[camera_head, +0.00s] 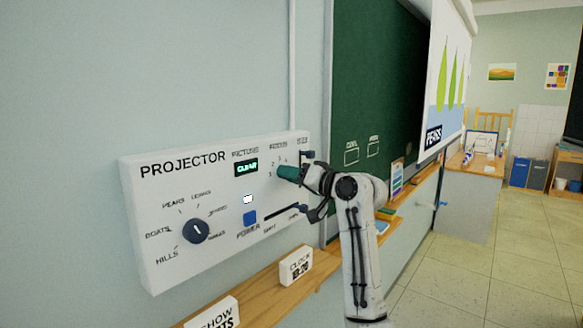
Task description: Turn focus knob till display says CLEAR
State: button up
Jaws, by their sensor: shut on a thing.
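The white projector panel (170,195) is on the wall at the left. Its small dark display (246,168) under the word PICTURE reads CLEAR in green letters. The focus knob (287,172) is teal and sits under the FOCUS label with a ring of small numbers. My gripper (303,178) reaches in from the right and is shut on the focus knob. The fingers hide the knob's right part.
A blue round selector (196,231), a blue power button (250,217) and a slider (283,221) are on the same panel. A wooden ledge (258,290) with cards runs below. The projection screen (452,75) shows green pointed shapes. Floor at right is open.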

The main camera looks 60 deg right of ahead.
jog(key=shift+m+p, duration=0.55)
jog(key=shift+m, duration=0.25)
jog(key=o, duration=1)
jog(key=shift+o, duration=0.2)
jog(key=b+v, duration=0.2)
jog(key=v, duration=0.8)
jog(key=shift+s+b, duration=0.4)
